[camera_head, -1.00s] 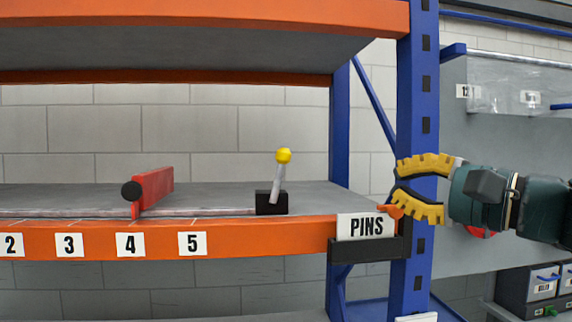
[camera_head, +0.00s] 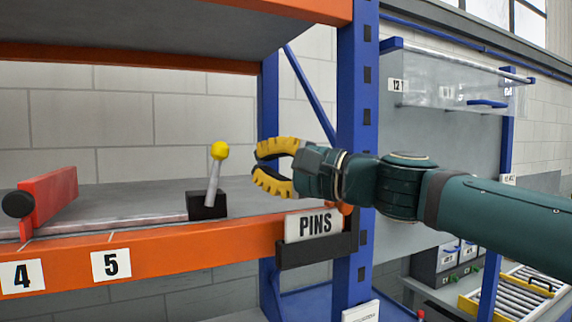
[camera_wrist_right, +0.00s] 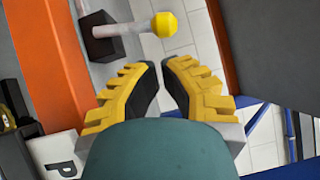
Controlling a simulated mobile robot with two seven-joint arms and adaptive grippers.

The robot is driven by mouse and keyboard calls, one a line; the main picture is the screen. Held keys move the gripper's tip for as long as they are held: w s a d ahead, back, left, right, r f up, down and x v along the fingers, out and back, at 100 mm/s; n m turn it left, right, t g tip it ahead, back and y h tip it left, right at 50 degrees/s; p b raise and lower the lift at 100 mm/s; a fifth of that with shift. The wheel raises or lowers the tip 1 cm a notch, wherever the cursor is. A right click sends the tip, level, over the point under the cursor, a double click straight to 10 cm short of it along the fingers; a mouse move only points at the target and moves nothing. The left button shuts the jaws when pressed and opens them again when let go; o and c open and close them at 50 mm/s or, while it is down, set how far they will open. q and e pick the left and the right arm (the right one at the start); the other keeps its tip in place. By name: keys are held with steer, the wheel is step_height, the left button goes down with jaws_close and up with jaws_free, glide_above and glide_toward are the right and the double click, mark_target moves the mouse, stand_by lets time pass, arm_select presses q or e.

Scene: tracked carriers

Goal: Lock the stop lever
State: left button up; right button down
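The stop lever (camera_head: 214,182) is a grey rod with a yellow ball knob (camera_head: 219,151), rising nearly upright, leaning slightly right, from a black base block (camera_head: 207,205) on the shelf. My right gripper (camera_head: 258,166) points left toward the lever, to its right and apart from it. Its yellow fingers are open and empty. In the right wrist view the gripper (camera_wrist_right: 161,66) shows open, with the lever's knob (camera_wrist_right: 164,25) just beyond the fingertips and the black base (camera_wrist_right: 99,37) to the left. My left gripper is not in view.
A red carrier (camera_head: 50,195) with a black round end stands on the shelf at left. The orange beam (camera_head: 180,250) bears number labels. A PINS box (camera_head: 316,226) hangs on it near the blue upright (camera_head: 357,130), close below my right arm. The shelf between carrier and lever is clear.

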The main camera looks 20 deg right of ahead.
mark_target(215, 176)
steer(key=shift+x, duration=2.05)
steer(key=shift+a+r+n+g+p, duration=0.15)
steer(key=shift+a+r+n+p, duration=0.15)
steer(key=shift+a+p, duration=0.3)
steer(key=shift+a+r+n+g+p, duration=0.15)
steer(key=shift+a+r+n+p, duration=0.2)
steer(key=shift+p, duration=0.3)
steer(key=shift+s, duration=0.1)
